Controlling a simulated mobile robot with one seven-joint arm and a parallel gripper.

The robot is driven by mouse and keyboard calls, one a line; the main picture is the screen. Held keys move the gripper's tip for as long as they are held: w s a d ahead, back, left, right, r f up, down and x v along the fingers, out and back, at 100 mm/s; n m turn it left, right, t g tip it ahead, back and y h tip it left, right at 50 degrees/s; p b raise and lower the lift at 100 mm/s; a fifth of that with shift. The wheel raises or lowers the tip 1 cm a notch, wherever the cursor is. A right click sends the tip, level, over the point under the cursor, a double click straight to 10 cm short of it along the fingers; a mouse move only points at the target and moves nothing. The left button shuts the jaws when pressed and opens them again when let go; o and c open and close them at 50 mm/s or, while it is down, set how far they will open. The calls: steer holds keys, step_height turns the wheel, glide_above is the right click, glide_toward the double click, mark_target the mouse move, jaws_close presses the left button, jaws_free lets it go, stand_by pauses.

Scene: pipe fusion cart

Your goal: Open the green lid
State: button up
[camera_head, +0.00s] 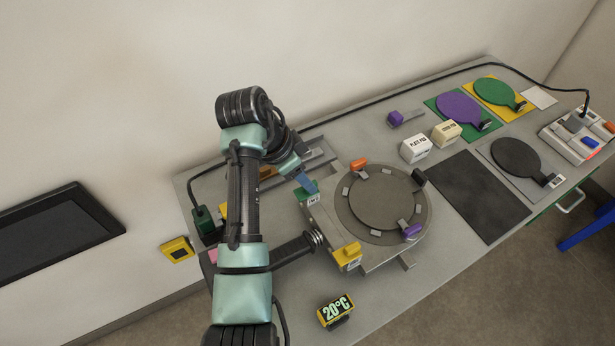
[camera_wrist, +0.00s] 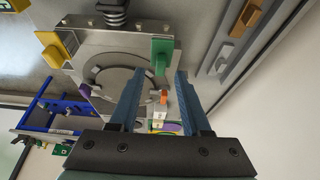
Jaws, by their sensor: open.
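A small green cap (camera_head: 301,196) sits on a block with a white label at the left corner of the round-plate fixture (camera_head: 335,248). In the wrist view the green piece (camera_wrist: 162,52) shows just beyond my fingertips, roughly between them. My gripper (camera_head: 306,183) is above and close to the green cap, partly covering it. In the wrist view my gripper (camera_wrist: 157,77) has its two blue fingers apart with nothing held. I cannot tell whether a finger touches the green piece. A green round paddle (camera_head: 494,91) lies on a yellow mat at the far right.
The fixture also carries a yellow block (camera_head: 348,252), an orange block (camera_head: 359,164) and a purple block (camera_head: 412,231). White (camera_head: 415,149) and cream (camera_head: 446,133) boxes stand behind it. A temperature display (camera_head: 335,311) stands at the front. A rail (camera_wrist: 243,48) lies right in the wrist view.

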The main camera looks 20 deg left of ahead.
steer(key=shift+x, duration=1.5)
steer(key=shift+r, duration=0.1)
jaws_close()
